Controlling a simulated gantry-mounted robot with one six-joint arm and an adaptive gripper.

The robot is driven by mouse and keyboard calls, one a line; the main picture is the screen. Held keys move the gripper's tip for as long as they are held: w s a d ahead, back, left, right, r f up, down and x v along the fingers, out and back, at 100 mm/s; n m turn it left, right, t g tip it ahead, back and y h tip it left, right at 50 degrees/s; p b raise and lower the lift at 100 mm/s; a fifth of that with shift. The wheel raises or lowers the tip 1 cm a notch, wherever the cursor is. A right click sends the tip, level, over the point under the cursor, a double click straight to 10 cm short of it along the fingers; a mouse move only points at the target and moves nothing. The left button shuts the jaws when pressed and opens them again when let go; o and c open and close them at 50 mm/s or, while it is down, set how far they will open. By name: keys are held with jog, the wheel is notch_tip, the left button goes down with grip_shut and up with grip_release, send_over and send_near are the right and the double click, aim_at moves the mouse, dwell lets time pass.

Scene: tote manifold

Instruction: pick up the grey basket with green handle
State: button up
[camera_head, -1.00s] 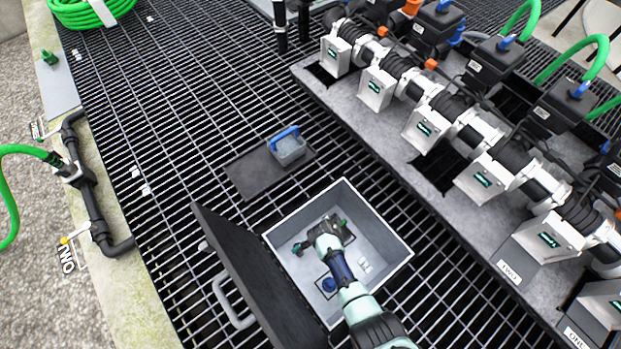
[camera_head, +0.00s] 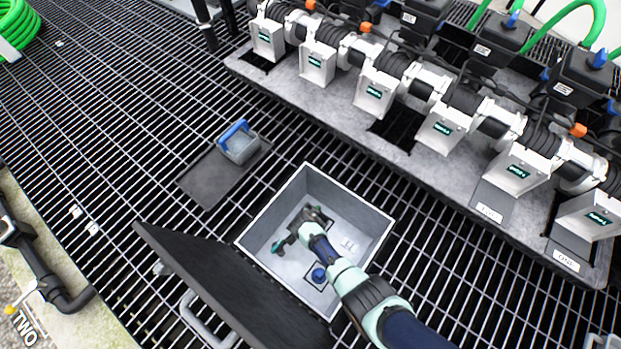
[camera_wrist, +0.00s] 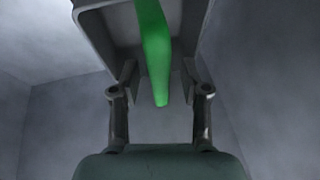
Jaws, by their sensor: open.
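The grey basket (camera_wrist: 92,38) fills the top of the wrist view. Its green handle (camera_wrist: 157,45) reaches down between the two fingers of my gripper (camera_wrist: 160,76). The fingers stand apart on either side of the handle, with gaps showing, so it is not gripped. In the head view my gripper (camera_head: 296,229) is low inside the open grey tote (camera_head: 364,244). The basket cannot be made out clearly there, as my gripper and arm cover that part of the tote.
The tote's dark lid (camera_head: 222,283) leans open on its left side. A small blue item (camera_head: 319,275) lies on the tote floor. A basket with a blue handle (camera_head: 240,148) stands on a black mat (camera_head: 207,184). The valve manifold (camera_head: 420,172) runs along the right.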

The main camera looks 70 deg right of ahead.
grip_shut()
jog(key=shift+r, duration=0.1)
dwell(0.3)
notch_tip(320, 180, up, 20)
jog(key=p, duration=1.2)
jog(key=shift+p, duration=0.3)
